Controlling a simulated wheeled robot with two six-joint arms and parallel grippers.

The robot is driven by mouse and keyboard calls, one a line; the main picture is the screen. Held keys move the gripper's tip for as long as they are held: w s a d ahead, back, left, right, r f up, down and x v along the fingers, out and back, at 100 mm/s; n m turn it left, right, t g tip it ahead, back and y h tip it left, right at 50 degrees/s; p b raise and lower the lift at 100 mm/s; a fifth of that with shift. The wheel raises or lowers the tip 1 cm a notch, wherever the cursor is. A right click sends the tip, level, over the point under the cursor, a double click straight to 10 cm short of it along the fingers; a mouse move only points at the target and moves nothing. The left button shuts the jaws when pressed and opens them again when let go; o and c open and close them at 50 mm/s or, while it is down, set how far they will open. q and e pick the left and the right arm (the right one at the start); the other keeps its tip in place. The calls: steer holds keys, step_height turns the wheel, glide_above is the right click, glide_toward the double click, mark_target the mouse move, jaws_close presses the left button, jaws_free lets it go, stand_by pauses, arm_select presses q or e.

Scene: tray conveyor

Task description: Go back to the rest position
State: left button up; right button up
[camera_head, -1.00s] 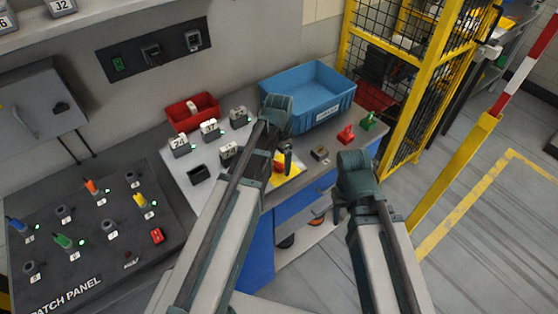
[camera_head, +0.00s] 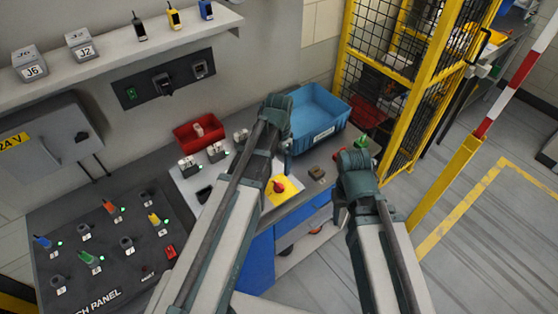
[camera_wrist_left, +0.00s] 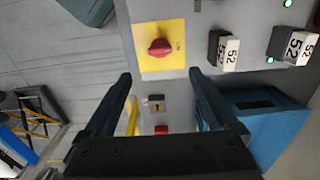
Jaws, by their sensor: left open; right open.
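My left gripper (camera_wrist_left: 160,88) is open and empty in the left wrist view, its two dark fingers apart. In the head view its arm (camera_head: 235,200) reaches up over the workbench, and the gripper hangs near the blue bin's near left side, its fingers hard to make out. My right arm (camera_head: 375,235) is bent at the bench's right front. Its gripper (camera_head: 339,212) is mostly hidden behind the arm. No object shows in either gripper.
The blue bin (camera_head: 333,134), red bin (camera_head: 184,136) and yellow plate with red knob (camera_head: 281,187) are on the bench. A patch panel (camera_head: 75,285) is at left. A yellow mesh fence (camera_head: 425,85) stands right. A shelf (camera_head: 130,50) runs above.

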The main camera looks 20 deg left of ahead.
arm_select(q)
step_height(320, 180, up, 2)
steer(key=shift+p, duration=0.5)
arm_select(e)
step_height(320, 180, up, 2)
arm_select(q)
steer(key=s+d+f+n+b, duration=0.2)
steer(key=s+d+f+b, duration=0.3)
steer(key=s, duration=0.2)
steer(key=s+d+f+n+y+b, duration=0.1)
steer(key=s+d+f+n+b, duration=0.1)
steer(key=s+d+f+b, duration=0.3)
steer(key=s+d, duration=0.1)
steer(key=s, duration=0.1)
steer(key=shift+s, duration=0.35)
arm_select(e)
step_height(320, 180, down, 10)
